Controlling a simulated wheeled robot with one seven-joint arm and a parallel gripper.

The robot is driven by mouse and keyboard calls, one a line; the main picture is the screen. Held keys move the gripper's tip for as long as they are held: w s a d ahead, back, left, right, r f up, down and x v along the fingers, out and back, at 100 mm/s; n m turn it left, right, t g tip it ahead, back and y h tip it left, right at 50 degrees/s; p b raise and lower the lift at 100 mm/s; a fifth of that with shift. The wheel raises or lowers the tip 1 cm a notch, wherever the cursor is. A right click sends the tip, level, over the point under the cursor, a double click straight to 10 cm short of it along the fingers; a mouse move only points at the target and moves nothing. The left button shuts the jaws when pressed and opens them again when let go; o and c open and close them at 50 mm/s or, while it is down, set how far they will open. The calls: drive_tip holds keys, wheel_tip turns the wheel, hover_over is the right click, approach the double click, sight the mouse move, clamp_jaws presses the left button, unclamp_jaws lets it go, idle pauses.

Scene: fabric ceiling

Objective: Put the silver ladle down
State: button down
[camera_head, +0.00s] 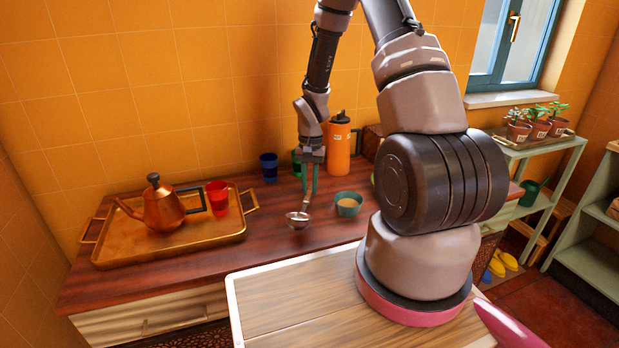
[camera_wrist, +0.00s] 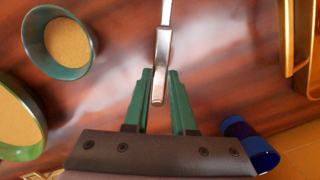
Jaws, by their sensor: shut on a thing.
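The silver ladle (camera_head: 297,219) hangs below my gripper (camera_head: 309,190) in the head view, bowl downward, between the brass tray and a small green bowl. Its bowl is low over the dark wooden counter (camera_head: 262,236); I cannot tell whether it touches. In the wrist view my gripper (camera_wrist: 160,78), with green fingers, is shut on the upper end of the ladle's handle (camera_wrist: 163,45). The ladle's bowl is outside the wrist view.
A brass tray (camera_head: 112,257) holds a copper teapot (camera_head: 163,207) and a red cup (camera_head: 216,198). A teal bowl (camera_head: 348,204) stands right of the ladle. A blue cup (camera_head: 269,167) and an orange bottle (camera_head: 338,147) stand behind. Bare counter lies around the ladle.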

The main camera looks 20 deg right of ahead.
drive_tip(key=shift+f, duration=0.9)
drive_tip(key=c, duration=0.7)
unclamp_jaws()
drive_tip(key=shift+o, duration=0.2)
drive_tip(key=shift+r, duration=0.1)
wheel_tip(320, 180, up, 11)
drive_tip(key=shift+w+d+f, duration=0.2)
drive_tip(key=shift+w+d, duration=0.1)
drive_tip(key=shift+w, duration=0.15)
